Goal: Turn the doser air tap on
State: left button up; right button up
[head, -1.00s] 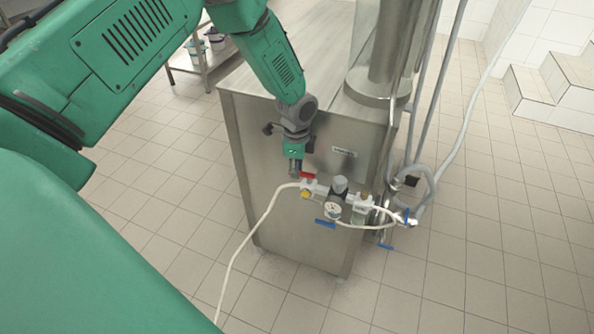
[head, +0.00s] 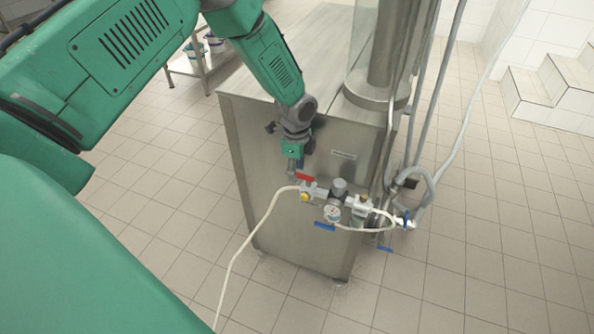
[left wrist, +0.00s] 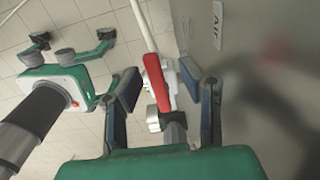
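The red tap handle (head: 305,178) sits on the air unit (head: 340,200) on the front of the steel machine. It also shows in the left wrist view (left wrist: 155,80), lying between the fingers of my left gripper (left wrist: 165,95). Those fingers are open, with a visible gap on both sides of the handle. In the head view my left gripper (head: 293,168) is just above and left of the handle; its fingertips are too small to make out there. My right gripper (left wrist: 65,50) shows at the upper left of the left wrist view, over the floor, fingers apart and empty.
A white hose (head: 250,245) runs from the air unit to the floor. A gauge (head: 332,213) and blue handles (head: 325,226) sit close to the right of the red handle. The machine's steel panel (head: 265,200) is close behind. The tiled floor in front is clear.

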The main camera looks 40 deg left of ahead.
pick_arm(q)
jog(key=shift+s, duration=0.1)
jog(key=shift+r, duration=0.25)
notch_tip(320, 180, up, 11)
dwell(0.4)
jog(key=shift+r, duration=0.1)
jog(key=shift+a, duration=0.1)
